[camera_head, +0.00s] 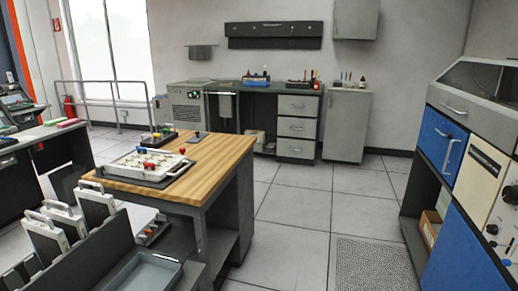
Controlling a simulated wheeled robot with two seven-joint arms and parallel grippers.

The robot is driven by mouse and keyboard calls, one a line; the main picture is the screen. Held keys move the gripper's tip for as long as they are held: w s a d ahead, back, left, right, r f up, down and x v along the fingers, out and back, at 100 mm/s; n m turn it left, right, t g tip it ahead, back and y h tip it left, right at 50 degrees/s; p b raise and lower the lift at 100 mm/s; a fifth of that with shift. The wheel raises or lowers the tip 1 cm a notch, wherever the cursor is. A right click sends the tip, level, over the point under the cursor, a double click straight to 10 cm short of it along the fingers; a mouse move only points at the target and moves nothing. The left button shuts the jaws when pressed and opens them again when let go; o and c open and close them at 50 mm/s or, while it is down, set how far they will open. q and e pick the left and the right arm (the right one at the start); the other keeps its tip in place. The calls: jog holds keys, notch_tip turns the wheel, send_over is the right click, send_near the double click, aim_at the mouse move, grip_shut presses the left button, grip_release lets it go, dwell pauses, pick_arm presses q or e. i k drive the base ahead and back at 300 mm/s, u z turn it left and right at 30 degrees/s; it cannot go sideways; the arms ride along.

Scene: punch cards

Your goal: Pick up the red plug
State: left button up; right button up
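Small red pieces that may be plugs show on a wooden-topped workbench (205,172) left of the middle. One red piece (149,165) lies on a white board in a dark tray, and another red piece (182,151) is at the board's right side. They are too small to tell which is the red plug. More tiny red items (316,77) stand on the back counter. Neither of my grippers shows in this view.
A rack with white-handled panels (62,218) and a grey bin (150,272) fill the lower left. A blue-fronted cabinet (440,143) stands at the right. The tiled floor (300,205) between is clear. A counter with drawers (297,124) lines the back wall.

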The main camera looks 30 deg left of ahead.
aim_at(146, 164)
jog(key=i, duration=2.05)
jog(key=u, duration=1.55)
jog(key=i, duration=0.85)
jog(key=u, duration=0.8)
